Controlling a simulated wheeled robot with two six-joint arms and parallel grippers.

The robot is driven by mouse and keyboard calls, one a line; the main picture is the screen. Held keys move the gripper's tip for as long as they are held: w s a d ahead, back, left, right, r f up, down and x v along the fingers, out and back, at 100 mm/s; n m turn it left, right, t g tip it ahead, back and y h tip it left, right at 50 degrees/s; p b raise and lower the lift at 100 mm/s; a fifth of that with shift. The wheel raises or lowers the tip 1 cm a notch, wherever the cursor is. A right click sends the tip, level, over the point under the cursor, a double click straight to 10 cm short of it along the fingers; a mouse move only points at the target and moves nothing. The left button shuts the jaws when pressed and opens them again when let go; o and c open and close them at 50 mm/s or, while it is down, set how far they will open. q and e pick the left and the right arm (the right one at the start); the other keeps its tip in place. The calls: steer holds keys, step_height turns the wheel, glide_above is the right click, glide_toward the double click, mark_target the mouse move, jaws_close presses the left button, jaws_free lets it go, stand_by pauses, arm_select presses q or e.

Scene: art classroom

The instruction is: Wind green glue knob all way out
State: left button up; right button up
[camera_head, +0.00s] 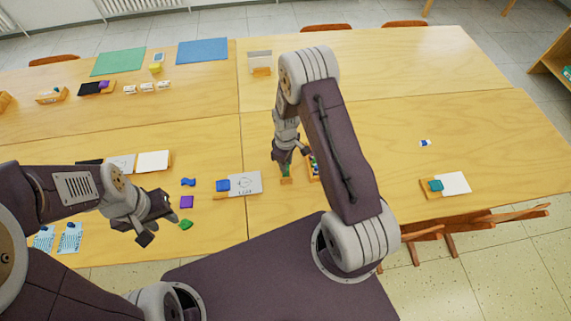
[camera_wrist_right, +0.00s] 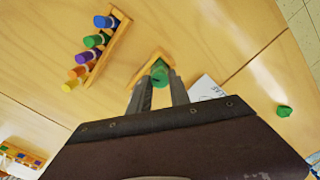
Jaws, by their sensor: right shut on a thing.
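A green glue stick (camera_wrist_right: 159,73) stands in a small wooden holder (camera_wrist_right: 138,80) in the right wrist view. In the head view the green glue stick (camera_head: 286,170) shows just under my right gripper, with its wooden holder (camera_head: 286,181) beneath. My right gripper (camera_wrist_right: 158,92) is shut on the green glue stick, one finger on each side of it. My left gripper (camera_head: 150,228) hangs over the near left edge of the table, empty, with its fingers apart. A loose green piece (camera_head: 186,225) lies on the table beside it; it also shows in the right wrist view (camera_wrist_right: 284,111).
A rack of several coloured glue sticks (camera_wrist_right: 92,55) stands near the holder, partly hidden by my right arm in the head view. A paper board with a blue piece (camera_head: 244,183) lies left of the holder. The table right of my arm is mostly clear.

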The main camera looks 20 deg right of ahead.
steer(key=m, duration=0.4)
steer(key=shift+m, duration=0.4)
steer(key=m, duration=0.4)
steer(key=shift+m, duration=0.3)
steer(key=o, duration=1.6)
steer(key=shift+o, duration=0.2)
steer(key=n, duration=1.1)
steer(key=shift+n+p, duration=0.3)
steer(key=shift+p, duration=0.05)
